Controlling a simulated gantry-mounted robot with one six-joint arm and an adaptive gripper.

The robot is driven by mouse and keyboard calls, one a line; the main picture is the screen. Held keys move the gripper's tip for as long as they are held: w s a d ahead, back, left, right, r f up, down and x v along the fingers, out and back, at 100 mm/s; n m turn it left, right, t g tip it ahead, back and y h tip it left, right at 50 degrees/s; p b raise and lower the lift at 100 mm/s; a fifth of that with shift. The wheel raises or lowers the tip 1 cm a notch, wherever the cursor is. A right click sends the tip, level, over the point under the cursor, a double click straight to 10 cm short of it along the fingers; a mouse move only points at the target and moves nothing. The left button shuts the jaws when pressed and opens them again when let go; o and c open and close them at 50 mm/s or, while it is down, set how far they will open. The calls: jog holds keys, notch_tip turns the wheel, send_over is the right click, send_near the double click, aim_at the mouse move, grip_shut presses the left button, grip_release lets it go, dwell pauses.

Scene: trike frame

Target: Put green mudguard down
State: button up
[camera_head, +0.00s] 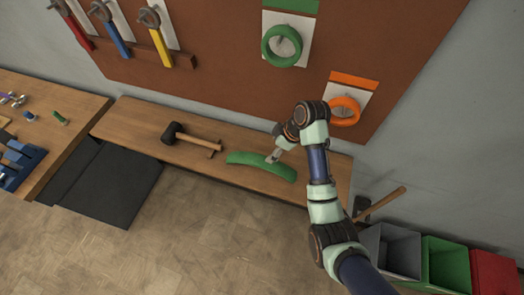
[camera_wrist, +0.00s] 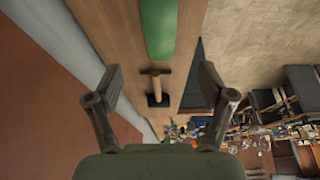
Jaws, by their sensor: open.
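The green mudguard (camera_head: 245,159) is a curved strip lying on the wooden bench (camera_head: 135,112), near its right part. It also shows at the top middle of the wrist view (camera_wrist: 158,28). My gripper (camera_head: 272,158) is at the mudguard, over its middle in the head view. In the wrist view my gripper (camera_wrist: 157,88) has its two fingers spread wide with nothing between them held. The mudguard's end lies beyond the fingertips there. I cannot tell whether the fingers touch it.
A mallet (camera_head: 190,137) with a black head lies on the bench left of the mudguard. A brown board (camera_head: 215,65) with hung tools and a green ring (camera_head: 267,48) and an orange ring (camera_head: 357,112) stands behind. Grey, green (camera_head: 445,262) and red bins stand at lower right.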

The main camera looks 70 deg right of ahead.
dwell(0.3)
jog(key=w+a+r+t+h, duration=0.1)
jog(key=w+a+r, duration=0.2)
jog(key=w+a, duration=0.6)
jog(key=w+a+r+t+h, duration=0.15)
jog(key=w+a+r, duration=0.35)
jog(key=a, duration=0.5)
jog(key=a+r+t+y, duration=0.1)
jog(key=a+r+t, duration=0.2)
jog(key=a, duration=0.9)
jog(key=a+r+t+y, duration=0.1)
jog(key=a+r+t, duration=0.2)
jog(key=a+r, duration=0.4)
jog(key=a, duration=0.4)
jog(key=shift+a+r, duration=0.25)
jog(key=shift+a, duration=0.15)
jog(key=shift+o, duration=0.5)
jog(key=shift+y, duration=0.25)
jog(key=shift+w+d, duration=0.1)
